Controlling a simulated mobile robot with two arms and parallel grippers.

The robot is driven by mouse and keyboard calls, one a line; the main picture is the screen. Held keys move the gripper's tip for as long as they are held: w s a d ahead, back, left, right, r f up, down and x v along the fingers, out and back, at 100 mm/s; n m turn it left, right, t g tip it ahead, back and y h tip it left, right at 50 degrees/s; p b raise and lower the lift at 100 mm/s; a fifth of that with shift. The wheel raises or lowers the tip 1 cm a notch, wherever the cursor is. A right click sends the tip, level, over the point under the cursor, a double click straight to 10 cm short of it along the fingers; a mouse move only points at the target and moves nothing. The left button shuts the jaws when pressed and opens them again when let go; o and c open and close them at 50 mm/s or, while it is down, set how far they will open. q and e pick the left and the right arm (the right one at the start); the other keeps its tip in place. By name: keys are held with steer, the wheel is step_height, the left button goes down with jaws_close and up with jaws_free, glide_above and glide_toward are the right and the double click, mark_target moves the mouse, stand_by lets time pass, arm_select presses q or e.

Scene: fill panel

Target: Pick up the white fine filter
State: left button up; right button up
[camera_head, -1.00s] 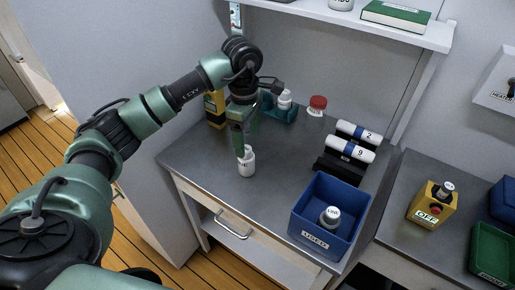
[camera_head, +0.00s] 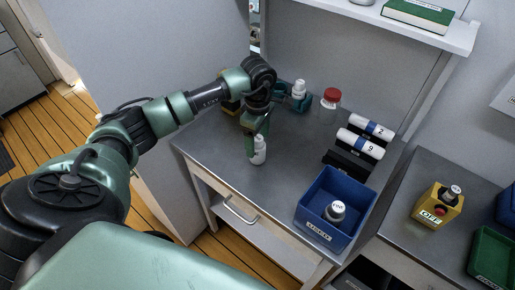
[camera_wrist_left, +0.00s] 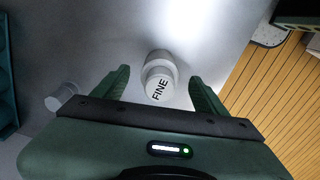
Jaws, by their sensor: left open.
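The white fine filter (camera_head: 260,151) is a small white bottle standing upright on the grey counter. In the left wrist view the filter (camera_wrist_left: 158,78) shows from above with "FINE" on its cap. My left gripper (camera_head: 254,146) is over the counter at the filter. In the wrist view my open left gripper (camera_wrist_left: 163,84) has one finger on each side of the filter, with a visible gap on both sides. The filter's left side is partly hidden by a finger in the head view. My right gripper is not in view.
A blue bin (camera_head: 313,222) holding a white-capped canister (camera_head: 335,211) stands at the front right of the counter. Two white cylinders lie in a black rack (camera_head: 347,162). A red-capped jar (camera_head: 331,98) and a teal holder (camera_head: 281,93) are behind. The counter's front edge is close.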

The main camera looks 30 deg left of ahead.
arm_select(q)
jaws_close()
steer(key=shift+r, duration=0.1)
